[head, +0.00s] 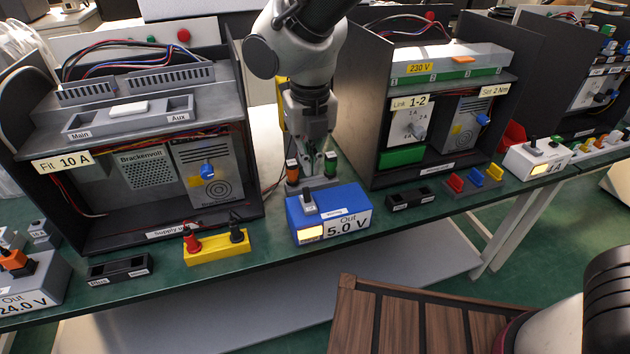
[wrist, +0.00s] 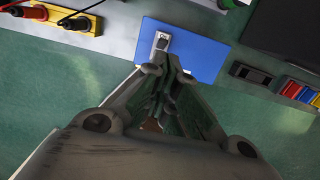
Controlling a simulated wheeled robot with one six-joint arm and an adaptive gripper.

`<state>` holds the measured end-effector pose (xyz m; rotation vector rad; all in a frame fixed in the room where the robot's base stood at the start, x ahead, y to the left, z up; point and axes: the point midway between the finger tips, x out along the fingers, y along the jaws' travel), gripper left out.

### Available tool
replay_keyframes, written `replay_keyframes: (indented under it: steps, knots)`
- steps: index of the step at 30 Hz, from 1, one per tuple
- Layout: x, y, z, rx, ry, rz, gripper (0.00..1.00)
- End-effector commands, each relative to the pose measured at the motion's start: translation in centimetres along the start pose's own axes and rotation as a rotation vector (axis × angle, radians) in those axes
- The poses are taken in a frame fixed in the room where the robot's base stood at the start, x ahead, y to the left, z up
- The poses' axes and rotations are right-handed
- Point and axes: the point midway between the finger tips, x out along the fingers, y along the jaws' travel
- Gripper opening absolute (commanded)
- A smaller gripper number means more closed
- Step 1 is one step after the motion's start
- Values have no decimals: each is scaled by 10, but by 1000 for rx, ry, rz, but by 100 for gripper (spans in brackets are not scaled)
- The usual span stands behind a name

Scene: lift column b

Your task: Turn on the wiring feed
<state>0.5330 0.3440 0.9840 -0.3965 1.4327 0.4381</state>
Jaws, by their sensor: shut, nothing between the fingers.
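The blue supply box (head: 348,207) stands on the green bench top, with a "Wiring" label and "Out 5.0 V" on its front. A grey rocker or toggle switch (head: 309,204) sits on its top at the left, and a yellow lamp (head: 311,232) below it looks lit. My gripper (head: 310,168) is shut and empty, pointing down just behind the box. In the wrist view my gripper (wrist: 163,74) has its fingertips close to the switch (wrist: 160,44) on the blue box (wrist: 200,50). I cannot tell whether they touch.
Orange and green connectors (head: 331,163) stand behind the box by my gripper. Dark cabinets flank it, "Supply" (head: 150,232) left and "Link 1-2" (head: 409,104) right. A yellow terminal block (head: 215,251) lies left, a black socket (head: 410,198) right. A white box (head: 537,160) has a lit lamp.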

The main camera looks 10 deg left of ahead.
Motion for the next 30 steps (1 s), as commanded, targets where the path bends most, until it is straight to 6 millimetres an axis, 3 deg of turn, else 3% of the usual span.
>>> replay_keyframes:
  steps: [7, 22, 26, 30]
  knots:
    - [-20, 0, 24, 0, -1, 1, 0]
    - [-22, 0, 26, 49, 1, 0, 0]
    - [-22, -1, 24, 292, 7, -6, 0]
    - [-8, -16, -1, 752, 51, -64, 0]
